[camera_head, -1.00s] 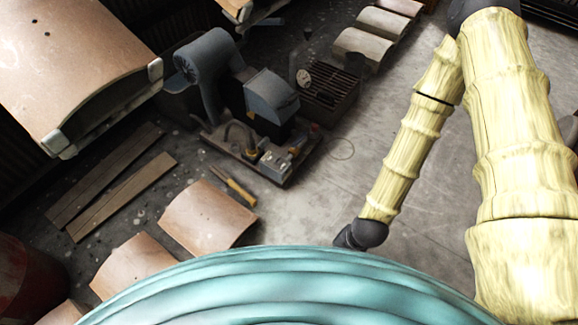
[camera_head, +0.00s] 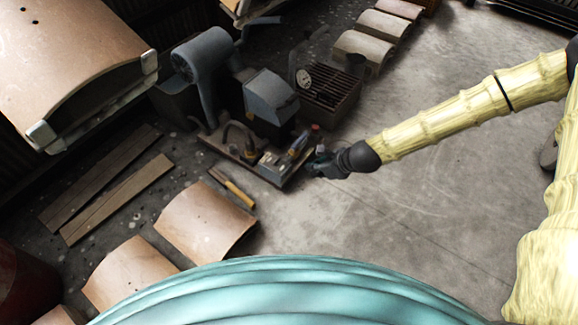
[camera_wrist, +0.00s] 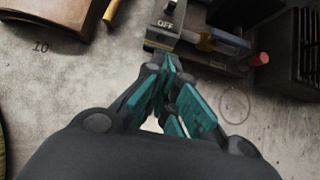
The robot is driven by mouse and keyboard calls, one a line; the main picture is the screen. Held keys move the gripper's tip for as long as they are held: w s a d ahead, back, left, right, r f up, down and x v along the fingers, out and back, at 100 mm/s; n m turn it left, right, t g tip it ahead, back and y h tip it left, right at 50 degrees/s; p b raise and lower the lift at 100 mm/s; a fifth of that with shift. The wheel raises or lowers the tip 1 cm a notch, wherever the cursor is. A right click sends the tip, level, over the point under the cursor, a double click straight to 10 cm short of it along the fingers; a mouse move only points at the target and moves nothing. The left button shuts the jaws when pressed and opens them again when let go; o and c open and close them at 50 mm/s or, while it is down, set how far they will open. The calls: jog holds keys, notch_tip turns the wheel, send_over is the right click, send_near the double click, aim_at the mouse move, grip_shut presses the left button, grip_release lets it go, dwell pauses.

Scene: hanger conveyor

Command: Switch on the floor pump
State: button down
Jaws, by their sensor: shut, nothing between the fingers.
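The floor pump (camera_head: 268,95) stands on a dark base plate on the floor, with a blue-grey motor housing and a round gauge near it. A small grey switch box (camera_head: 272,160) sits at the front of the base plate. My gripper (camera_wrist: 170,78) has teal finger pads and is shut and empty. In the head view my gripper (camera_head: 316,166) is just right of the base plate. I cannot tell whether the fingertips touch the switch box.
A yellow-handled tool (camera_head: 233,188) lies on the floor left of the base plate. A dark slatted crate (camera_head: 330,92) stands behind it to the right. Curved tan panels (camera_head: 205,220) and wooden planks (camera_head: 115,190) lie at left. The floor (camera_head: 420,220) at right is clear.

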aim_at(278, 161)
jog(key=b+x, duration=0.2)
jog(key=x, duration=0.1)
jog(key=b+x, duration=0.2)
jog(key=x, duration=0.2)
jog(key=a+r+b+x, duration=0.1)
jog(key=b+x, duration=0.2)
jog(key=shift+w+a+f, duration=0.15)
jog(key=shift+w+f, duration=0.1)
jog(key=shift+w, duration=0.25)
jog(key=shift+w+a+r+b, duration=0.5)
jog(key=shift+w+a+r, duration=0.05)
jog(key=shift+a, duration=0.2)
jog(key=shift+r+p, duration=0.3)
jog(key=shift+p, duration=0.65)
jog(key=shift+h+p, duration=0.3)
jog(key=shift+p, duration=0.05)
